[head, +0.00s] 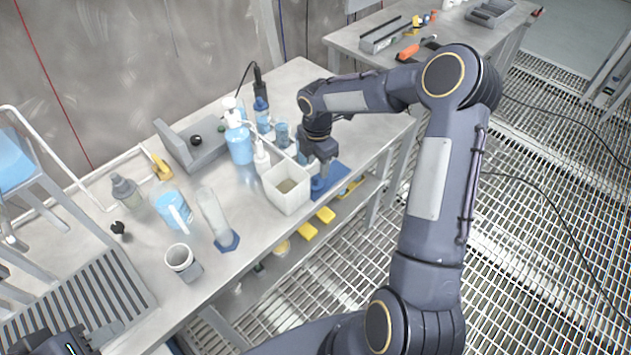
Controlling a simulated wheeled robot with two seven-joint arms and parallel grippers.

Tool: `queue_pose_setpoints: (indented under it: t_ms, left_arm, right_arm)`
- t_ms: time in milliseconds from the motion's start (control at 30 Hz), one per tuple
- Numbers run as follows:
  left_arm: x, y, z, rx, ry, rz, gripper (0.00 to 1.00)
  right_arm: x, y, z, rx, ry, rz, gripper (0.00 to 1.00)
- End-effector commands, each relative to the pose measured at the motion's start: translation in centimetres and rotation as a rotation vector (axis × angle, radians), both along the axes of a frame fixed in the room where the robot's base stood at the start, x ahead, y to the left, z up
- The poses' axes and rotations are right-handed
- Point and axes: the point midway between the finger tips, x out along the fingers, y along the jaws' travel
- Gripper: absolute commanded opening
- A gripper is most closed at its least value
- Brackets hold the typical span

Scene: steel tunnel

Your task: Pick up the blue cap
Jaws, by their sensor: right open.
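My right gripper (320,172) points down, open, over the bench beside the white square container. Small blue pieces show at and just below its fingers, beside a flat blue mat (341,178); I cannot tell which piece is the blue cap, as the gripper covers part of them.
The white square container (287,187) stands directly left of the right gripper.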

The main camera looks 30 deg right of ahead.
Motion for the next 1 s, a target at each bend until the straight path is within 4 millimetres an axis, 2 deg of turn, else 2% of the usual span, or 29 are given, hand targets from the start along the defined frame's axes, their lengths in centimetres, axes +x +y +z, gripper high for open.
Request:
queue_pose_setpoints:
  t_ms: [333, 667, 900, 1000]
  left_arm:
    - [0.0, 0.0, 1.5, 0.0, 0.0, 0.0, 0.36]
    - [0.0, 0.0, 1.4, 0.0, 0.0, 0.0, 0.36]
    - [0.0, 0.0, 1.4, 0.0, 0.0, 0.0, 0.36]
    - [0.0, 0.0, 1.4, 0.0, 0.0, 0.0, 0.36]
  right_arm:
    - [0.0, 0.6, -4.6, 0.002, 0.002, -0.002, 0.43]
    - [0.0, 0.6, -5.3, 0.001, -0.002, -0.003, 0.42]
    - [0.0, 0.6, -5.3, 0.001, -0.002, -0.003, 0.11]
    - [0.0, 0.6, -5.3, 0.001, -0.001, -0.003, 0.0]
